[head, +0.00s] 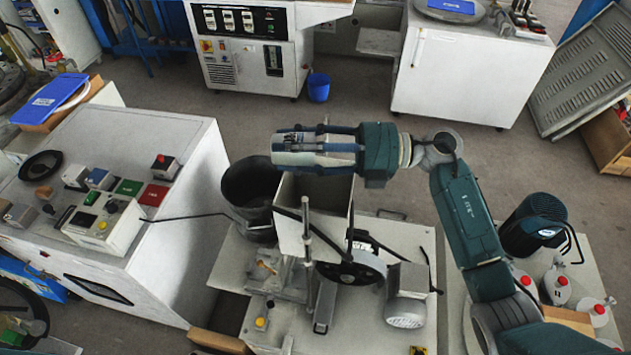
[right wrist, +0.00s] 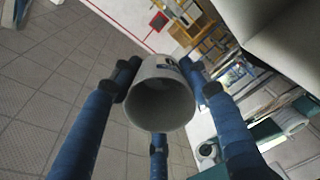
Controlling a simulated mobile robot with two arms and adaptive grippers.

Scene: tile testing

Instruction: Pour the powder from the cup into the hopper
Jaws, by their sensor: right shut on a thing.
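My right gripper (head: 288,144) is shut on a pale cup (head: 310,158) and holds it lying roughly level above the hopper. In the right wrist view three blue fingers close around the cup (right wrist: 160,92), and its round mouth faces the camera. The inside looks grey and shaded; I cannot tell whether powder is in it. The hopper (head: 297,232) is a light, open-topped metal box on the machine below, partly hidden at its top by the gripper. I cannot tell whether the cup touches the rim. My left gripper is not in view.
A black bucket (head: 250,188) stands just left of the hopper. A white control cabinet (head: 180,180) is further left. A black wheel (head: 352,268) and a motor (head: 407,300) sit right of the hopper. Several red-capped bottles (head: 556,286) stand at the lower right.

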